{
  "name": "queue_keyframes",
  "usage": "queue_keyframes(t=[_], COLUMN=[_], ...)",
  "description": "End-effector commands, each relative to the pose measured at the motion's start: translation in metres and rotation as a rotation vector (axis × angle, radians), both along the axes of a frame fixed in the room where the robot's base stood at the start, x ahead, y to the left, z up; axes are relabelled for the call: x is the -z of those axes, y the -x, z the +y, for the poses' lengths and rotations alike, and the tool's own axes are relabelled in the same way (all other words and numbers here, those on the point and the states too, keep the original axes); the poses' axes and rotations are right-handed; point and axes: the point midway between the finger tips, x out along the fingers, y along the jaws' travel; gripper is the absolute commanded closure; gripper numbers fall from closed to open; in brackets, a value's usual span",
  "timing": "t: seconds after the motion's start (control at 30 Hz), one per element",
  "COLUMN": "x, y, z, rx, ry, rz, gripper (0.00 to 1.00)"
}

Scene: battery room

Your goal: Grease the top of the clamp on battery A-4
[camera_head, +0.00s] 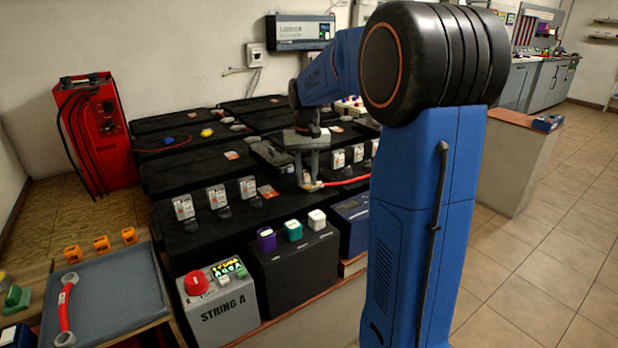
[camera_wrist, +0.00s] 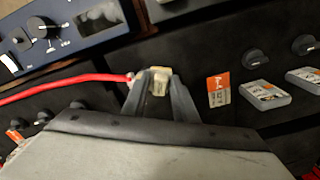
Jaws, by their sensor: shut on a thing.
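My gripper (camera_head: 312,184) points down over the black battery rack, its fingers shut on a small cream-coloured block. In the wrist view the cream block (camera_wrist: 159,82) shows between the fingertips of my gripper (camera_wrist: 158,90). A red cable (camera_head: 347,181) ends close beside the fingertips. In the wrist view the red cable (camera_wrist: 65,91) comes from the left to a small metal end touching or just behind the left finger. The battery labels are too small to read, so I cannot tell which battery is A-4. No clamp can be clearly made out under the fingers.
Grey-and-orange units (camera_head: 217,196) stand in a row on the rack. A grey STRING A box (camera_head: 222,318) with a red button and a black box (camera_head: 296,270) bearing purple, green and white caps stand in front.

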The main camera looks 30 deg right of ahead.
Motion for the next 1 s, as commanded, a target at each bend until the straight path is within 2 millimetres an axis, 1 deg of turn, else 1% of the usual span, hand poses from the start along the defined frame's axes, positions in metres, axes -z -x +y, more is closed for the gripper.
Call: queue_keyframes(t=[0.07, 0.13, 0.17, 0.7, 0.83, 1.0], x=[-0.004, -0.022, -0.023, -0.071, -0.079, -0.081], y=[0.0, 0.0, 0.001, 0.007, 0.008, 0.009], z=[0.001, 0.001, 0.002, 0.007, 0.008, 0.009], rx=[-0.001, -0.001, -0.001, -0.005, -0.006, -0.006], ry=[0.0, 0.001, 0.0, 0.0, 0.001, 0.0], rz=[0.0, -0.005, -0.001, -0.001, -0.002, 0.0], gripper=[0.95, 0.95, 0.95, 0.95, 0.95, 0.95])
